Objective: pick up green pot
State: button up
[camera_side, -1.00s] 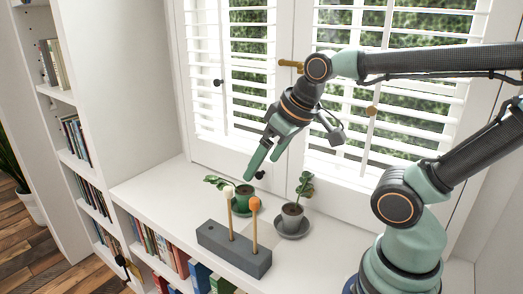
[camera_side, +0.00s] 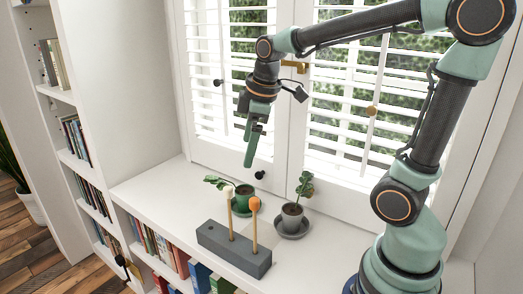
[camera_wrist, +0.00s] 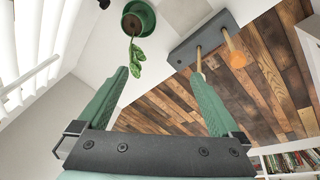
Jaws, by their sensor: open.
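The green pot (camera_side: 242,205) stands on a green saucer on the white sill, with a leafy plant leaning left out of it. A pale-tipped stick stands partly in front of it in the side view. In the wrist view the green pot (camera_wrist: 142,14) is at the top, cut by the frame edge, with leaves hanging toward my fingers. My gripper (camera_side: 251,150) is above the pot, pointing down and apart from it. In the wrist view its two green fingers (camera_wrist: 162,85) are spread, with nothing between them.
A grey pot (camera_side: 292,217) with a plant stands on a saucer to the right. A grey block (camera_side: 233,249) holding two upright sticks is in front of the pots. White shutters (camera_side: 232,70) rise behind. The sill's left part is clear.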

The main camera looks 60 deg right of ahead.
jog(key=w+d+f+n+g, duration=0.2)
jog(key=w+d+f+n, duration=0.2)
jog(key=w+n, duration=0.1)
jog(key=n+g, duration=0.1)
jog(key=n, duration=0.5)
send_over(244, 192)
notch_tip(244, 192, down, 6)
jog(key=shift+n, duration=0.3)
notch_tip(244, 192, down, 6)
jog(key=shift+s+a+f, duration=0.1)
jog(key=shift+f, duration=0.1)
jog(key=shift+s+a+f, duration=0.1)
jog(key=shift+f, duration=1.3)
jog(key=shift+s+f, duration=0.1)
jog(key=shift+f, duration=1.25)
grip_shut()
jog(key=shift+r, duration=0.1)
